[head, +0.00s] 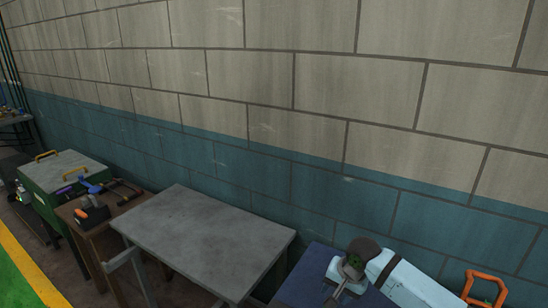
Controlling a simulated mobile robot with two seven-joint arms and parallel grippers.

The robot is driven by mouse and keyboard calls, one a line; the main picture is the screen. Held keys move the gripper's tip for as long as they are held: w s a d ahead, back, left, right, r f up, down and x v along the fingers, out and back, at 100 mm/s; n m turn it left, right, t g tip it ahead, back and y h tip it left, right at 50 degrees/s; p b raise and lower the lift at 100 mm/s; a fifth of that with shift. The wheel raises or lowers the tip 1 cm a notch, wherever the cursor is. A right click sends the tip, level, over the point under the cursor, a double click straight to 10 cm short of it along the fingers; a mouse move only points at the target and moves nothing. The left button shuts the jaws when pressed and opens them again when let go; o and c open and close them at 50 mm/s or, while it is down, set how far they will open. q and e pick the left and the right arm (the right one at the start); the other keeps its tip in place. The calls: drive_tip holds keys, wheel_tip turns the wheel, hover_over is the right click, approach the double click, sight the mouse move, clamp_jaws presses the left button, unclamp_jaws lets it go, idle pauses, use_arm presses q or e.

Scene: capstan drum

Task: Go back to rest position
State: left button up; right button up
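Neither of my grippers shows in the head view, so I cannot see whether they are open or shut. No capstan drum can be made out. A bare grey table (205,235) stands in the lower middle against the wall. At the lower right, a pale blue and dark grey device (352,268) with a dark rounded top sits at a dark blue surface (310,275). Its lower part is cut off by the picture edge.
A brown table (125,208) with tools and a green chest (62,170) with yellow handles stand at the left. An orange frame (486,287) is at the lower right. A block wall (300,140) runs behind.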

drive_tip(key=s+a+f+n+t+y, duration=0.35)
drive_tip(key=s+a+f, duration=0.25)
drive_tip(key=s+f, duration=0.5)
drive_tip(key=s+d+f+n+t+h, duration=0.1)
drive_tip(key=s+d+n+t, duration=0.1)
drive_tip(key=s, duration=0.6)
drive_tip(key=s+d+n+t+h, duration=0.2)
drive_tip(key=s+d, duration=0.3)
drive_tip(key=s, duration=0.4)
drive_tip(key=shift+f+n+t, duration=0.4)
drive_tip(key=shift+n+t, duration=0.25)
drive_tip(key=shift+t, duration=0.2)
